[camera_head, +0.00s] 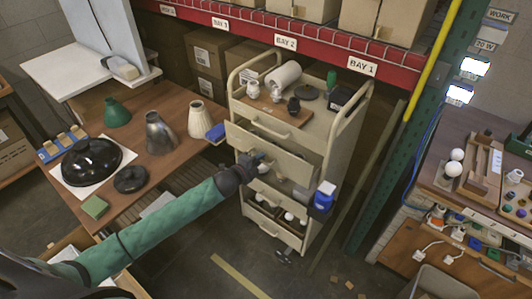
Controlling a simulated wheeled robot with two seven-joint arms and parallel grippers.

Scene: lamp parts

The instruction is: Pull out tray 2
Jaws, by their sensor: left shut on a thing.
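A beige metal cart (338,150) with several stacked trays stands in the middle. An upper tray (268,142) juts out at the front, its pale front panel showing. My left gripper (253,163) is at the cart's front, just below that panel, shut on what looks like a tray handle. The gripper hides the handle, and I cannot tell any tray number. Inside the cart, a white bulb shows beside the gripper. A lower tray (271,226) holds white bulbs and dark parts. My right gripper is not in view.
A wooden table (165,170) with lamp shades and a black dome stands left of the cart. A blue holder (322,197) hangs on the cart's right side. A green rack post (385,150) rises at right. The floor in front is mostly clear.

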